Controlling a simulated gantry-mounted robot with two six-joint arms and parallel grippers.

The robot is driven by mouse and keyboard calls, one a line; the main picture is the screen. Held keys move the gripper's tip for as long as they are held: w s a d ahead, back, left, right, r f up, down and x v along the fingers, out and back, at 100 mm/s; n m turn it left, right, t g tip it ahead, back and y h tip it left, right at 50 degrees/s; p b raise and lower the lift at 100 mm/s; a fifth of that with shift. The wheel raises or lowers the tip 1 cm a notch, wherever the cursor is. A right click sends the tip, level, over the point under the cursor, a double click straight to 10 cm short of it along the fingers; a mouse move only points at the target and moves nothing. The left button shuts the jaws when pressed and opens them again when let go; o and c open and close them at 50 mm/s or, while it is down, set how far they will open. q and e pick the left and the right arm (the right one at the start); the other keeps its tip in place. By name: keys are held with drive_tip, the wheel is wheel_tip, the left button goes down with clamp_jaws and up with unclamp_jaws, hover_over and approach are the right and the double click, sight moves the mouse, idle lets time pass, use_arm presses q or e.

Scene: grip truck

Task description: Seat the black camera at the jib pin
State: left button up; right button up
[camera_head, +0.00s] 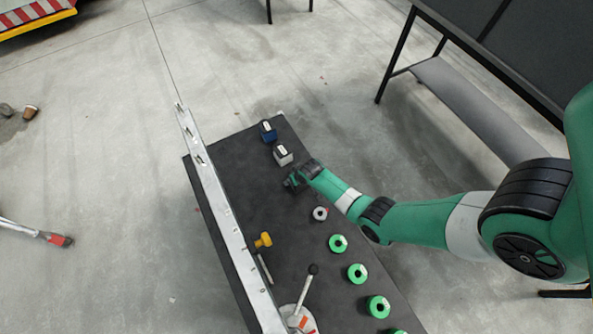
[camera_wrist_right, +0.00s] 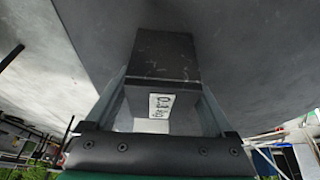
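In the wrist view, a dark box with a white label, the black camera (camera_wrist_right: 165,57), stands between the two fingers of my right gripper (camera_wrist_right: 165,82). A finger lies along each side of it, very close or touching; I cannot tell whether they press on it. In the head view my right gripper (camera_head: 292,182) is low over the dark tabletop, beside the white camera, and mostly hides the black one. The jib is perhaps the long pale beam (camera_head: 222,205) along the table's left edge; I cannot make out its pin. My left gripper is out of view.
The white camera (camera_head: 283,155) and blue camera (camera_head: 268,131) stand in line beyond my right gripper. Several green-ringed rolls (camera_head: 357,273), a grey roll (camera_head: 320,213), a yellow knob (camera_head: 263,240) and a black-knobbed lever (camera_head: 309,284) are nearer. The dark tabletop (camera_head: 235,170) is bare left of my gripper.

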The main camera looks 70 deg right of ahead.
clamp_jaws()
drive_tip(key=shift+c, duration=2.2)
unclamp_jaws()
drive_tip(key=shift+c, duration=1.2)
drive_tip(key=shift+r+p, duration=1.2)
drive_tip(key=shift+r+p, duration=2.55)
drive_tip(key=shift+r, duration=0.05)
wheel_tip(320, 180, up, 8)
drive_tip(key=p, duration=0.7)
drive_tip(key=shift+f, duration=0.25)
